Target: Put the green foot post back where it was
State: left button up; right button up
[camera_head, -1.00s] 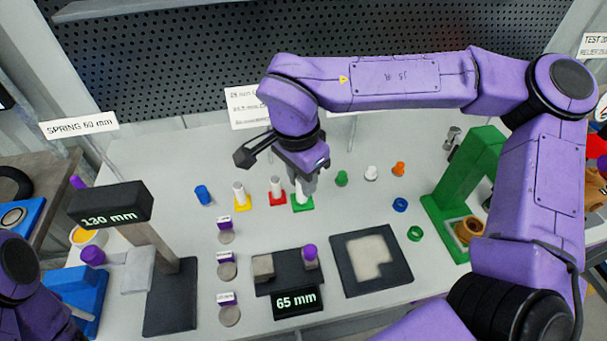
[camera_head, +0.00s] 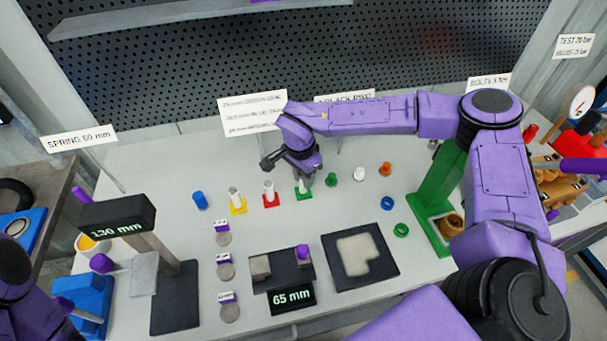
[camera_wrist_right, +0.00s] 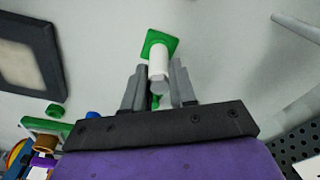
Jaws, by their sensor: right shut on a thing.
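The green foot post is a white post (camera_wrist_right: 157,66) on a square green foot (camera_head: 304,195). In the head view it is at the right end of a row with the red foot post (camera_head: 269,194) and the yellow foot post (camera_head: 236,200). My right gripper (camera_head: 307,180) is shut on its upper part from above. The right wrist view shows the post between the fingers (camera_wrist_right: 158,88), with the green foot beyond them. I cannot tell whether the foot touches the table. My left arm shows at the left edge; its gripper is not clearly visible.
A green peg (camera_head: 331,180), a white peg (camera_head: 359,174) and an orange peg (camera_head: 385,169) stand right of the post. A blue cylinder (camera_head: 200,201) stands left of the row. A green stand (camera_head: 436,205) is farther right. The table before the row is partly clear.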

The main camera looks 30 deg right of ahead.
jog(key=o, duration=0.9)
jog(key=shift+f, duration=0.1)
jog(key=r, duration=0.4)
jog(key=r+b, duration=0.1)
jog(key=r, duration=0.3)
jog(key=a+r, duration=0.1)
jog(key=r, duration=0.3)
jog(key=shift+s+r+b, duration=0.2)
jog(key=shift+b, duration=0.15)
